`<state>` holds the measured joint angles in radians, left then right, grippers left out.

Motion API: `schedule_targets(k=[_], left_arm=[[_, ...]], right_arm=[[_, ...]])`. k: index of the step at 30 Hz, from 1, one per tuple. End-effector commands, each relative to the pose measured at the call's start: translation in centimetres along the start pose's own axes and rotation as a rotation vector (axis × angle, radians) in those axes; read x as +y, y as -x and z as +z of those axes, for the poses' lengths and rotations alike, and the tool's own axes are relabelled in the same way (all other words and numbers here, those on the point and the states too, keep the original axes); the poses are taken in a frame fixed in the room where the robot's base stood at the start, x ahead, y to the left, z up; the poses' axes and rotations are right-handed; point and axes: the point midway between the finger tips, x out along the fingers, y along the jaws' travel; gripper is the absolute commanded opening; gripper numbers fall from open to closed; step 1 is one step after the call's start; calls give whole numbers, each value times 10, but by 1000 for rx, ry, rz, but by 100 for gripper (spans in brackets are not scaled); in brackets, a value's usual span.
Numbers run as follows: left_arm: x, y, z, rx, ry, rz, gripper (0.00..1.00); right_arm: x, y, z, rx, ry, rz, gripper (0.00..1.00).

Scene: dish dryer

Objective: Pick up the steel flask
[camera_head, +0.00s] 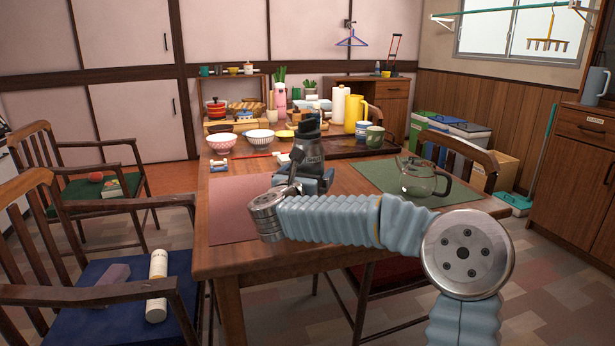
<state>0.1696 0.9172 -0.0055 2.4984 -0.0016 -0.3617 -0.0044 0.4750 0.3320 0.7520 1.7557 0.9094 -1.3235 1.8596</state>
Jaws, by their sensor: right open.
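I cannot make out a clearly steel flask in this view; it may be hidden behind my right gripper. My right gripper (309,128) is over the middle of the wooden table (262,262), pointing away toward the crowded far side. It is open, and its fingers are dark and partly hidden by its own wrist. I see nothing held in it. A tall white bottle-like thing (339,106) and a yellow jug (353,112) stand upright beyond it, apart from it. My left gripper is out of view.
A glass teapot (418,178) stands on a green mat (375,175) at the right. A pink mat (240,208) lies bare at the left. Bowls (262,139) and a dark tray (350,150) crowd the far side. Chairs (90,210) flank the table.

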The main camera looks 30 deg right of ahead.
Motion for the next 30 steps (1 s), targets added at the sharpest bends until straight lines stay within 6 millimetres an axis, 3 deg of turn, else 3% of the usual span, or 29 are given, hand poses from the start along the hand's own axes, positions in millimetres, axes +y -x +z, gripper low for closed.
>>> schedule_targets(k=[3,19,30], left_arm=[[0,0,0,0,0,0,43],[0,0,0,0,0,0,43],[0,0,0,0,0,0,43]], right_arm=[[0,0,0,0,0,0,97],[0,1,0,1,0,0,17],[0,1,4,-3,-2,0,17]])
